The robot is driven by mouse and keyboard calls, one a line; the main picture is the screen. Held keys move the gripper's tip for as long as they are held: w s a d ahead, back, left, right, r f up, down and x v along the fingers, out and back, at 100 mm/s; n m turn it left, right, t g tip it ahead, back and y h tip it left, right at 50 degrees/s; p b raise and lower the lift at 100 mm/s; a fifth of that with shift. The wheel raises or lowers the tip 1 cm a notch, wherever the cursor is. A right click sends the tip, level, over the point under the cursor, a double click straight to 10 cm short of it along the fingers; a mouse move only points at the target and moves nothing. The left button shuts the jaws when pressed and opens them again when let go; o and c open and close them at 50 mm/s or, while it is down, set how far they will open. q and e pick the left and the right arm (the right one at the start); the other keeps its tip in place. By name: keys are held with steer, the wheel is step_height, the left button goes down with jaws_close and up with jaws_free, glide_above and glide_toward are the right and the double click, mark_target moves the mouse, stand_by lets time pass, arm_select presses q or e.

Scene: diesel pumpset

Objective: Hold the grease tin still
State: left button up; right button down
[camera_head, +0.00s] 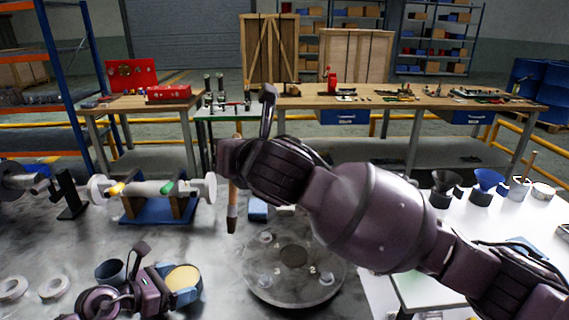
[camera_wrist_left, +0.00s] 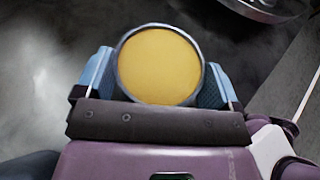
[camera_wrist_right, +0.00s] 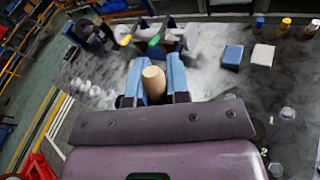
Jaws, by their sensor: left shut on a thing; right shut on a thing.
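The grease tin (camera_head: 184,277) is a round open tin filled with yellow grease, at the lower left of the head view. My left gripper (camera_head: 186,296) is shut on it, with one blue finger pad on each side; in the left wrist view the tin (camera_wrist_left: 160,68) sits between both fingers, its grease surface smooth. My right gripper (camera_wrist_right: 154,82) is shut on the wooden handle of a brush (camera_wrist_right: 153,80). In the head view the brush (camera_head: 232,210) hangs tip down, right of the tin and above it in the picture. The right fingertips are mostly hidden there.
A round grey flange plate (camera_head: 294,290) lies right of the tin. A dark cup (camera_head: 110,270) and pale rings (camera_head: 54,286) are to its left. A shaft on a blue stand (camera_head: 158,212) is behind. A white table (camera_head: 500,225) with funnels stands at right.

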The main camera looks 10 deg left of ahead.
steer(key=s+a+f+n+g+y, duration=0.1)
steer(key=a+g, duration=0.1)
steer(key=a, duration=0.5)
steer(key=s+a+f+g+y, duration=0.1)
steer(key=a, duration=0.5)
steer(key=w+f+m+t+h, duration=0.1)
steer(key=w+f+m, duration=0.2)
steer(key=f, duration=1.3)
steer(key=shift+w+d+m+h, duration=0.2)
steer(key=shift+w+m+h, duration=0.15)
steer(key=shift+w, duration=0.8)
steer(key=shift+f, duration=0.7)
step_height(320, 180, up, 7)
stand_by(0.9)
